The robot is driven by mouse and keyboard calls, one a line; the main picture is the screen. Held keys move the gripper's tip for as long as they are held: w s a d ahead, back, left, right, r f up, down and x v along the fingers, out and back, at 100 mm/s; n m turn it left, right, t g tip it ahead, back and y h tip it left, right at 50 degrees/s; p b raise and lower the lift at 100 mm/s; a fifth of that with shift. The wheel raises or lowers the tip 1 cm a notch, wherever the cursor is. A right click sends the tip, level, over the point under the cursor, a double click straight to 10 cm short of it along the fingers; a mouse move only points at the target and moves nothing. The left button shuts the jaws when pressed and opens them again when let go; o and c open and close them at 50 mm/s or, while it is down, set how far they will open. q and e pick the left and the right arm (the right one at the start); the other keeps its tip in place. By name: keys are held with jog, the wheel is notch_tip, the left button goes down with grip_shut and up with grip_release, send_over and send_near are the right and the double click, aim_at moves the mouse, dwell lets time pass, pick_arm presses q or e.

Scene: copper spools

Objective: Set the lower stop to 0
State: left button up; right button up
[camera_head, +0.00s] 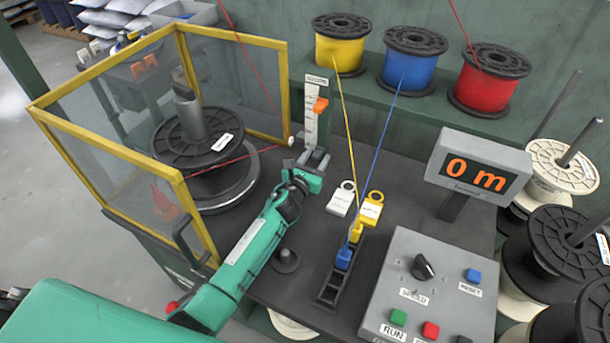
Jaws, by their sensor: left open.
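An upright white scale (310,128) with small markings stands behind the middle of the dark worktop. An orange slider (320,104) sits on its upper part. I cannot tell which part is the lower stop; the scale's foot is partly hidden by my left gripper. My left gripper (317,157) is open at the foot of the scale, below the orange slider. Whether its fingers touch the scale or surround anything is too small to tell. My right gripper is not in view.
A yellow-framed guard (110,156) surrounds a black spool (180,150) on the left. A display (478,172) reading 0 m and a grey control box (430,290) stand right.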

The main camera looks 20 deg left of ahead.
pick_arm(q)
jog(key=s, duration=0.3)
jog(key=s+a, duration=0.1)
jog(key=s, duration=0.3)
jog(key=s+a, duration=0.1)
jog(key=s, duration=0.3)
jog(key=shift+s+a, duration=0.1)
jog(key=shift+s, duration=0.5)
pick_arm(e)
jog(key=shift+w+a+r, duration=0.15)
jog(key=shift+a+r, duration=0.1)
